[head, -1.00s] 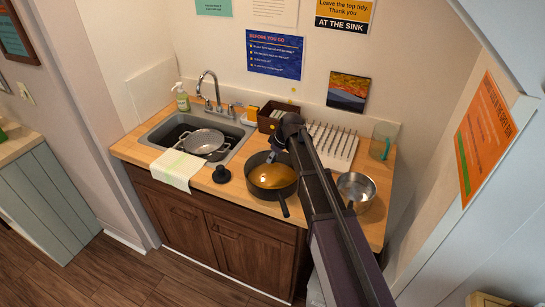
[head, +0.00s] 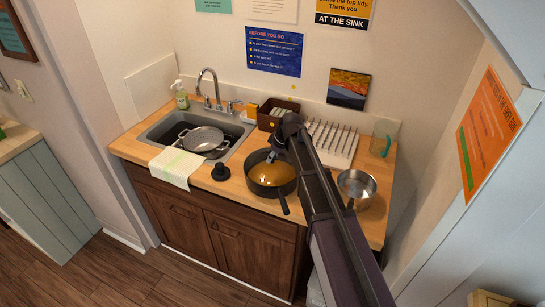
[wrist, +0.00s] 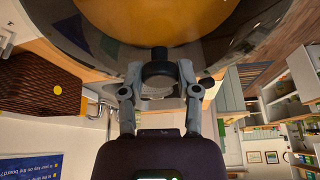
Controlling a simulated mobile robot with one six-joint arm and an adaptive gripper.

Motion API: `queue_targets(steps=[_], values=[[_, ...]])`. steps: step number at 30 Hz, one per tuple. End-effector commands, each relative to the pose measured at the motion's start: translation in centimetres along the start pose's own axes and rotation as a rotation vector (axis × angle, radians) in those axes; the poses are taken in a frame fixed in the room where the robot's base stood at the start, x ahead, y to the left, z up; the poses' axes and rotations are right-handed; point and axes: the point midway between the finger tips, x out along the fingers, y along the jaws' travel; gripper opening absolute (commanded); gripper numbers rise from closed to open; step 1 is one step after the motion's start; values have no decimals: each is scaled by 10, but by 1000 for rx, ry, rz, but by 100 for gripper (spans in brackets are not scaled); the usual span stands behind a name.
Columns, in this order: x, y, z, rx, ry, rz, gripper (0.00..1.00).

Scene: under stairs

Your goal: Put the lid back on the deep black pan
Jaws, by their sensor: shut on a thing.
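The deep black pan (head: 285,190) stands on the wooden counter, its handle pointing to the front. Its inside looks orange. My gripper (head: 272,157) is at the pan's back edge in the head view. In the wrist view my gripper (wrist: 158,75) is shut on the dark knob of a lid (wrist: 215,50). The lid looks like clear glass, and orange shows through it. In the head view the lid is hard to make out against the pan. I cannot tell whether it rests on the rim or hangs just above it.
A steel pan (head: 357,188) stands right of the black pan, and a small black object (head: 221,172) to its left. A dish rack (head: 333,145), brown basket (head: 270,118) and glass jug (head: 384,138) are behind. The sink (head: 165,132) holds a colander (head: 201,138). A towel (head: 175,167) hangs in front.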

Motion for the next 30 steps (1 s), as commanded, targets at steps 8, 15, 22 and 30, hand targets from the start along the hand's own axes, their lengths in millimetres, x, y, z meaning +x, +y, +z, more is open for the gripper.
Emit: queue_targets(steps=[8,15,22,30], values=[[0,0,0,0,0,0,83],[0,0,0,0,0,0,83],[0,0,0,0,0,0,100],[0,0,0,0,0,0,100]])
